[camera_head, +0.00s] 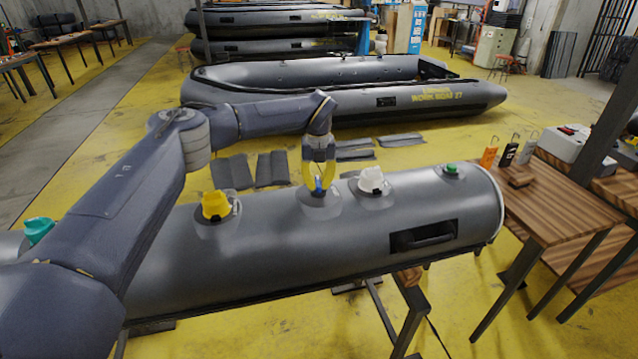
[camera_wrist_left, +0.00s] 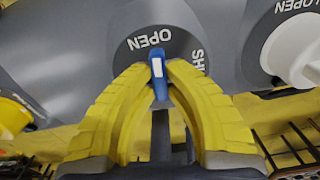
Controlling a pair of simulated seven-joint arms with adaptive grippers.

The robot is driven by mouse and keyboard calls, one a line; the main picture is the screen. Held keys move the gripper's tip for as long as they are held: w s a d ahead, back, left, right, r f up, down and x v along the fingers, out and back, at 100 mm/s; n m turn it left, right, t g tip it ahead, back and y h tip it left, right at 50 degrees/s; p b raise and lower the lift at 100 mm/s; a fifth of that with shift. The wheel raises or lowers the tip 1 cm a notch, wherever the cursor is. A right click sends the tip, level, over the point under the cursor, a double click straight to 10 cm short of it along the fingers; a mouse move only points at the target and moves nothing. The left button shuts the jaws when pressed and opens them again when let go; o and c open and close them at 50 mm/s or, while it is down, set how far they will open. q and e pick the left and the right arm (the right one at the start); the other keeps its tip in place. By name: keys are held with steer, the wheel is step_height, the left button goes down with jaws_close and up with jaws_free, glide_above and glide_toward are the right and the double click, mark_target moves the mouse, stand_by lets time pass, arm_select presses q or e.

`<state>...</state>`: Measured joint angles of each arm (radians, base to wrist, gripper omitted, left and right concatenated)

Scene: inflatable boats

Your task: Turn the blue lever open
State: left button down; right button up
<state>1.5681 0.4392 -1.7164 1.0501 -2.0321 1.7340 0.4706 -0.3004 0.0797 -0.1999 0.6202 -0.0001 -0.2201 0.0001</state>
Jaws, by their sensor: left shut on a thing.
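The blue lever (camera_head: 318,187) stands on a round grey valve plate on top of the grey inflatable tube (camera_head: 280,235). In the left wrist view the blue lever (camera_wrist_left: 158,75) has a white stripe, and the plate (camera_wrist_left: 185,42) carries the word OPEN and a partly hidden word starting SH. My left gripper (camera_head: 318,178), with yellow fingers, reaches down from above and is shut on the lever; its fingertips (camera_wrist_left: 160,70) sit on either side of it. The lever's lower part is partly hidden by the fingers. My right gripper is in neither view.
On the same tube are a yellow valve (camera_head: 216,204) to the left, a white valve (camera_head: 371,179) close on the right, a green one (camera_head: 452,168) farther right and a teal one (camera_head: 39,229) at far left. A wooden table (camera_head: 560,208) stands at the right.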

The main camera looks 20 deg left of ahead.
mark_target(318, 182)
arm_select(q)
steer(key=shift+n, duration=0.8)
steer(key=c, duration=1.4)
jaws_free()
steer(key=shift+a, duration=0.1)
step_height(318, 182, up, 12)
steer(key=shift+f, duration=0.1)
